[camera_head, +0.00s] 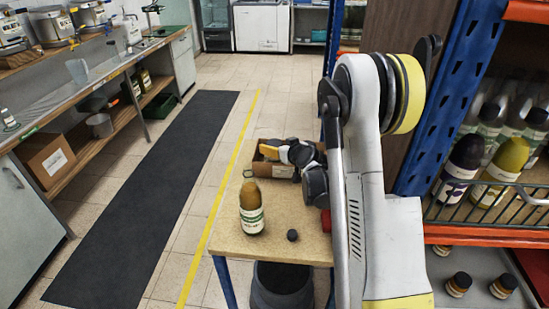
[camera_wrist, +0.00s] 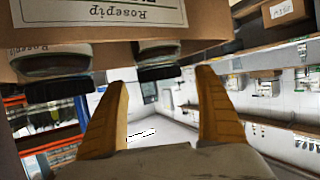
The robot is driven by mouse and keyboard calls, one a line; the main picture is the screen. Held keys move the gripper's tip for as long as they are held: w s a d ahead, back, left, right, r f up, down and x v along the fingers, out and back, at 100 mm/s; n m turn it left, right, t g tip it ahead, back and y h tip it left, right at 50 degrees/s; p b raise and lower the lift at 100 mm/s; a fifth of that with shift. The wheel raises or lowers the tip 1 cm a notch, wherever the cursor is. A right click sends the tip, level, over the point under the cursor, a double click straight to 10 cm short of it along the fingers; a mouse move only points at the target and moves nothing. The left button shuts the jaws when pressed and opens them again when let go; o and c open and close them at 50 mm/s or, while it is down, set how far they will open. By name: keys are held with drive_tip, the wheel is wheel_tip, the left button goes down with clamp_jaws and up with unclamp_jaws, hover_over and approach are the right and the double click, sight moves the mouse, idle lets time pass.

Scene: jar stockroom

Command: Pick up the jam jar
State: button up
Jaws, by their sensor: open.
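A cardboard box (camera_head: 278,168) stands at the far edge of the small wooden table, partly hidden by my arm. In the wrist view, which is upside down, a cardboard box (camera_wrist: 215,12) with a "Rosepip" label holds two jars with dark lids, the left jar (camera_wrist: 45,62) and the right jar (camera_wrist: 157,48). Which one is the jam jar I cannot tell. My gripper (camera_head: 262,153) is at the box in the head view. In the wrist view its yellow fingers (camera_wrist: 162,82) are spread with nothing between them, close to the jar lids.
An amber bottle (camera_head: 251,210) and a small black object (camera_head: 292,235) sit on the table (camera_head: 232,243). A blue-framed shelf with bottles (camera_head: 465,165) is at right. A workbench (camera_head: 90,75) runs along the left. The dark floor mat (camera_head: 145,200) is clear.

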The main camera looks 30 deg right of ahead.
drive_tip(key=x, duration=0.2)
drive_tip(key=shift+w+f, duration=0.2)
drive_tip(key=shift+w, duration=0.1)
drive_tip(key=shift+r, duration=0.1)
drive_tip(key=c, duration=1.5)
drive_tip(key=shift+r, duration=0.1)
